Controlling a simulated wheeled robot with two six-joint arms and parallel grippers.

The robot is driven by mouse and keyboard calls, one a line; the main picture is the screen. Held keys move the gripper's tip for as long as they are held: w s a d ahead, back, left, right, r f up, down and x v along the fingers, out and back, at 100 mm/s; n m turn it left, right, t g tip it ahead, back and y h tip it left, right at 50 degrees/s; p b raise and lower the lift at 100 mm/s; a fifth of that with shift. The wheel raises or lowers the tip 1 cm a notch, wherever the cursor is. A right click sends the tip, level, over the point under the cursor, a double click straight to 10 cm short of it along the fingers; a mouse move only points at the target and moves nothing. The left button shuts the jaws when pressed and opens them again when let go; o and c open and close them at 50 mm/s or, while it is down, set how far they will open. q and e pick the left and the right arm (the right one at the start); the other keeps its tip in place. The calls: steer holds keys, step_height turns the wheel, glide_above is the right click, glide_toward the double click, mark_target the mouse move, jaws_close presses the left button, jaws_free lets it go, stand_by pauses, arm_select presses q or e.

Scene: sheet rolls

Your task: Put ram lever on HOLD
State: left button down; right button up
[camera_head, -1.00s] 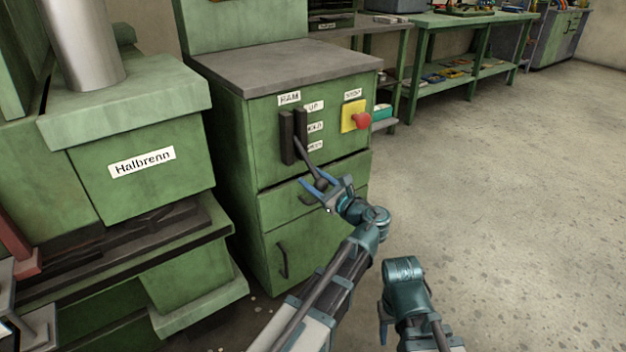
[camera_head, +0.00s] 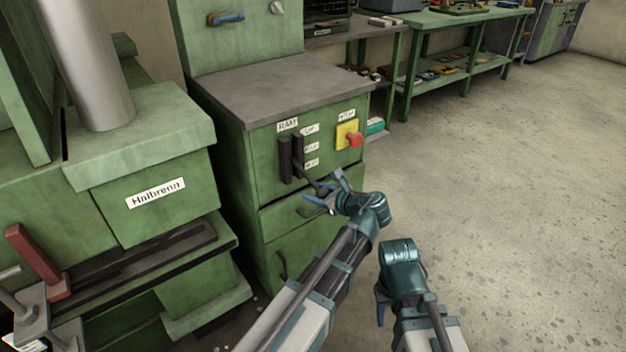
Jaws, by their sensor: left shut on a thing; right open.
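The dark ram lever (camera_head: 308,178) comes out of the black slot plate (camera_head: 285,160) under the RAM label (camera_head: 288,125) on the green cabinet front. It slopes outward and down to the right. Small position labels sit right of the slot, with the HOLD label (camera_head: 311,147) in the middle, hard to read. My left gripper (camera_head: 322,196) is shut on the lever's outer end, its fingers partly hiding it. The lever's exact position against the labels is hard to tell. My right gripper (camera_head: 382,303) is open and empty, low in front and apart from the cabinet.
A red stop button (camera_head: 355,140) on a yellow plate (camera_head: 342,133) is close right of the labels. A drawer and door lie below. The green Halbrenn machine (camera_head: 150,200) stands at left, a workbench (camera_head: 455,22) at back right. The floor at right is clear.

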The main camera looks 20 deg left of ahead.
arm_select(q)
steer(key=shift+s+d+r+g+h+p, duration=0.15)
steer(key=shift+r+h+p, duration=0.1)
steer(key=shift+r+p, duration=0.3)
steer(key=shift+d+r+g+h+p, duration=0.15)
steer(key=shift+r+h+p, duration=0.1)
steer(key=shift+r+p, duration=0.4)
steer(key=shift+p, duration=0.25)
arm_select(e)
step_height(320, 180, up, 4)
steer(key=shift+r, duration=0.2)
arm_select(q)
steer(key=shift+s+r, duration=0.1)
steer(key=shift+r, duration=0.05)
arm_select(e)
steer(key=shift+r, duration=0.15)
arm_select(q)
steer(key=shift+c, duration=1.8)
jaws_free()
